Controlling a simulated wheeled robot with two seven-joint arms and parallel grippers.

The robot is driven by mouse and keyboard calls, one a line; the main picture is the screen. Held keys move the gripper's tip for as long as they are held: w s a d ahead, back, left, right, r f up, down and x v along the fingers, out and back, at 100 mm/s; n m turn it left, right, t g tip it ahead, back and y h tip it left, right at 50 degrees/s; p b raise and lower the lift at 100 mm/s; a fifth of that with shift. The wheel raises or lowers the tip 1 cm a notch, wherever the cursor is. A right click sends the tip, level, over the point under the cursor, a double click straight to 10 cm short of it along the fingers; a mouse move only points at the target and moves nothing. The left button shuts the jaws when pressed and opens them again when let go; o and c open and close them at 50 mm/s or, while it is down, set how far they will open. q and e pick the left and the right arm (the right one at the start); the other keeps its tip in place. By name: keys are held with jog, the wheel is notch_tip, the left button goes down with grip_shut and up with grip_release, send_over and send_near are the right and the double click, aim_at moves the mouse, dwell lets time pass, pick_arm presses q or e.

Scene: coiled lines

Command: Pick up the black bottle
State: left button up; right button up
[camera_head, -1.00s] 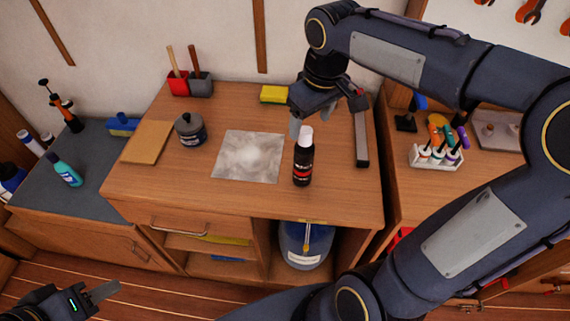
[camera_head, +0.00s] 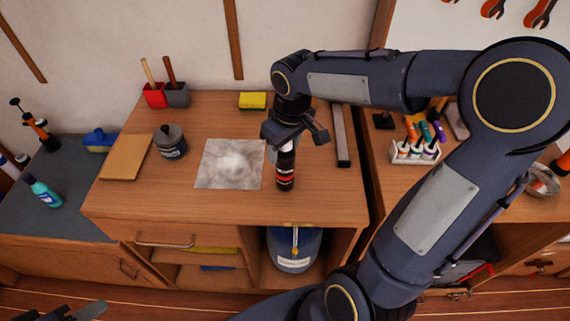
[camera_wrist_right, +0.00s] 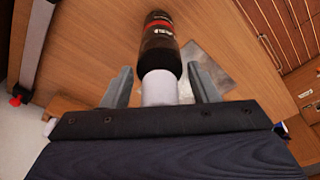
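The black bottle (camera_head: 285,172) stands upright on the wooden workbench, just right of a grey patterned sheet. It has a red band, and its white cap is mostly hidden by my gripper in the head view. In the right wrist view the bottle (camera_wrist_right: 159,42) shows with its white cap (camera_wrist_right: 159,88) between the fingers. My right gripper (camera_wrist_right: 160,86) is open around the cap, with a gap visible on both sides. In the head view the right gripper (camera_head: 284,145) is over the bottle's top. My left gripper (camera_head: 85,312) is at the bottom left, cut by the frame edge.
The grey sheet (camera_head: 228,164) lies beside the bottle. A dark jar (camera_head: 171,143), a wooden board (camera_head: 126,157) and a yellow sponge (camera_head: 252,101) are further off. A long grey bar (camera_head: 341,135) lies to the right. The bench front is clear.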

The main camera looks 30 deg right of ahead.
grip_shut()
jog(key=shift+r, duration=0.1)
